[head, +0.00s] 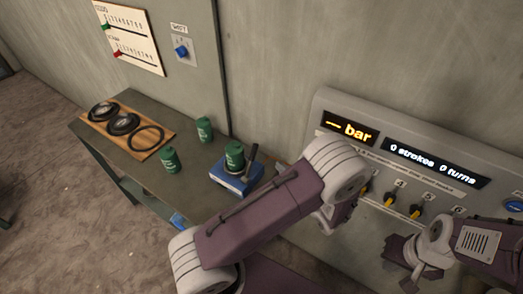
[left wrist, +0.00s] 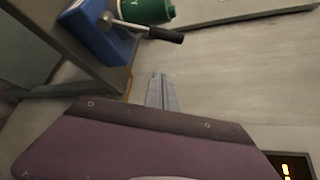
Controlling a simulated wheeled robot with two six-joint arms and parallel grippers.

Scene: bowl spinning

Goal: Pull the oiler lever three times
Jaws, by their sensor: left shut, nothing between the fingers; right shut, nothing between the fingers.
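The oiler has a blue base (head: 236,178) with a green canister (head: 234,156) on top, standing at the right end of the green table. Its dark lever (head: 252,152) sticks up beside the canister, leaning slightly right. In the left wrist view the blue base (left wrist: 97,30) and the lever's black grip (left wrist: 152,33) show at the upper left. My left gripper (left wrist: 160,80) is shut and empty, apart from the lever and below its grip in that view. In the head view my left arm seems to hide it. My right gripper (head: 416,276) is shut and empty at the lower right.
A wall panel carries displays reading "— bar" (head: 349,128) and "0 strokes 0 turns" (head: 434,163), with yellow-black knobs (head: 390,200) below. Two green cans (head: 204,130) (head: 169,160) and a wooden board (head: 150,121) with black rings are on the table (head: 190,190). A blue button (head: 181,51) is on the wall.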

